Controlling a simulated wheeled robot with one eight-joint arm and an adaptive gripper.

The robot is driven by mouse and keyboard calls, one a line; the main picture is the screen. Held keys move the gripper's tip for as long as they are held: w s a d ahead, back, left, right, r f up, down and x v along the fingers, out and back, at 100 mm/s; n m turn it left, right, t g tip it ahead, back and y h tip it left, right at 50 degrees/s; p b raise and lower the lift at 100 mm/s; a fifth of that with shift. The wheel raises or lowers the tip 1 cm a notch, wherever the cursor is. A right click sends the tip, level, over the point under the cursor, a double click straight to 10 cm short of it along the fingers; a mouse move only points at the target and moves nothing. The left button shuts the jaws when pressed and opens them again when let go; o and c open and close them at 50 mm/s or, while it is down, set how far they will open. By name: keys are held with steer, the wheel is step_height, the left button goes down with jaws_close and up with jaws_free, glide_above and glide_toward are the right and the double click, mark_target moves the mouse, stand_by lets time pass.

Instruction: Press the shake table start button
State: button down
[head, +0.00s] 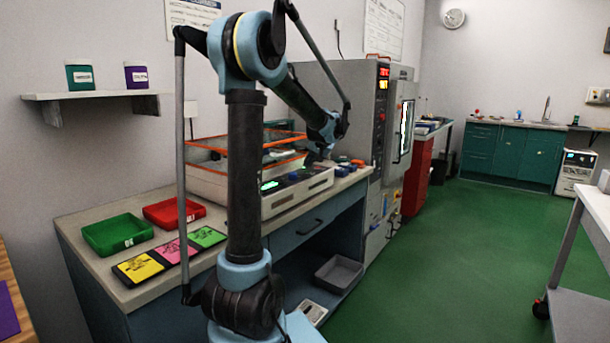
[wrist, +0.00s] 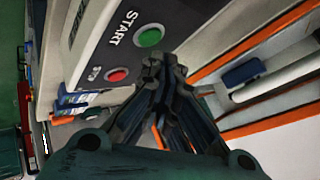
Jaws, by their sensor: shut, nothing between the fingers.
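The shake table (head: 297,197) is a white unit with an orange-edged platform, standing on the workbench. In the wrist view its dark panel (wrist: 185,22) carries a round green button (wrist: 149,37) labelled START. A round red button (wrist: 117,75) with a smaller label sits beside it. My gripper (wrist: 154,63) is shut and empty, its dark fingertips just below the green button in the picture. A gap shows between them in the picture; I cannot tell the height of the tips above the panel. In the head view the buttons and fingertips are hard to make out.
A green tray (head: 118,236), a red tray (head: 173,213) and coloured cards (head: 172,251) lie on the bench at the left. A tall grey cabinet (head: 352,100) stands just beyond the shake table.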

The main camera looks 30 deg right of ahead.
steer(key=shift+r, duration=2.5)
steer(key=shift+a, duration=0.1)
